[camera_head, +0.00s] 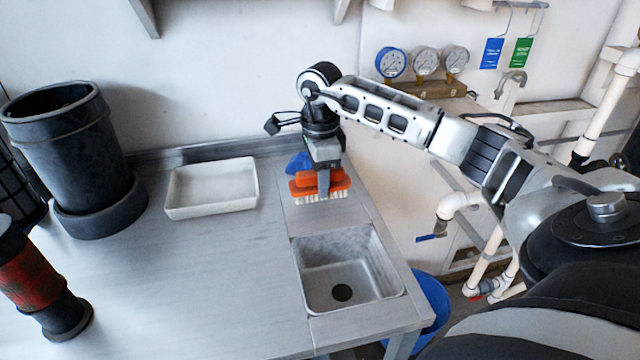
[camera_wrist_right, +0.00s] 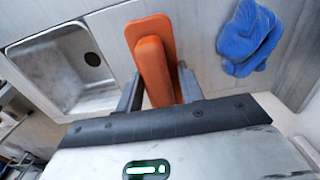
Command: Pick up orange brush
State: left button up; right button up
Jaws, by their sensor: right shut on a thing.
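The orange brush (camera_head: 335,184) has an orange body and pale bristles that face down. It is at the back right of the counter, behind the sink, in the head view. My right gripper (camera_head: 323,178) comes down on it from above and is shut on it. In the right wrist view the brush (camera_wrist_right: 152,50) sits between the two fingers of my right gripper (camera_wrist_right: 160,95). Whether the bristles touch the counter is hard to tell. My left gripper does not show.
A blue cloth (camera_head: 298,162) lies just behind the brush. A steel sink (camera_head: 350,270) is in front of it. A white tray (camera_head: 212,208) stands to the left, and a dark bucket (camera_head: 75,150) stands farther left. The counter (camera_head: 190,290) is clear at front centre.

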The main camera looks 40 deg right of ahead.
jog(key=s+a+r, duration=0.8)
jog(key=a+r, duration=0.3)
jog(key=shift+s, duration=0.4)
jog(key=shift+r, duration=0.1)
